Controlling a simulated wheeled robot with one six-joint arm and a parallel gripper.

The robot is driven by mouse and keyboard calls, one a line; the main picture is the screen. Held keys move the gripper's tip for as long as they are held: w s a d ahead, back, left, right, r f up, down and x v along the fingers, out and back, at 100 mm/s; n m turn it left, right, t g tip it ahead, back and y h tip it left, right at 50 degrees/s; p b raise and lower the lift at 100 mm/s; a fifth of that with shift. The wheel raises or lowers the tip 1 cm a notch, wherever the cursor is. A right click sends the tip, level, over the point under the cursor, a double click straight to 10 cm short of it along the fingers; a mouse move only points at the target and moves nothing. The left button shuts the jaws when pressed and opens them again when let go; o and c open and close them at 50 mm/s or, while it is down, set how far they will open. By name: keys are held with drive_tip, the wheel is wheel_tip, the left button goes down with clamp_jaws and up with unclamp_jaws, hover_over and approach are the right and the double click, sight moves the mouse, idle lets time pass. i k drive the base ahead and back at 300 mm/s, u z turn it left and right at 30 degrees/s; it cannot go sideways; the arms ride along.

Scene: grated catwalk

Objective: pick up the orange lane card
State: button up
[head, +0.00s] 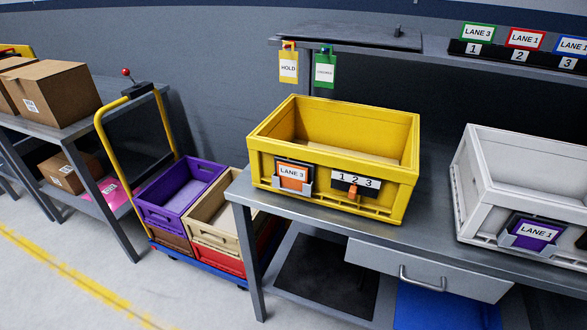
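An orange lane card (292,183) sits in a holder on the front of the yellow crate (400,155), at its left side. Its white label reads LANE 3. The holder covers the card's lower edge. The yellow crate stands upright on the grey workbench (385,238) and looks empty from here. Beside the card, a plate marked 1 2 3 (356,180) is on the same crate front, with a small orange marker at its lower edge. My gripper is not in view.
A grey crate (465,180) with a purple LANE 1 card (537,233) stands to the right. Green, red and blue cards stand in a rack (515,55) above. HOLD (289,68) and green (325,70) tags hang behind. A cart with purple (165,205) and tan (215,225) crates stands left.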

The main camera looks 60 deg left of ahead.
sight(291, 176)
drive_tip(key=u, duration=0.4)
drive_tip(key=i, duration=0.55)
drive_tip(key=u, duration=1.2)
drive_tip(key=i, duration=0.5)
drive_tip(key=u, duration=0.5)
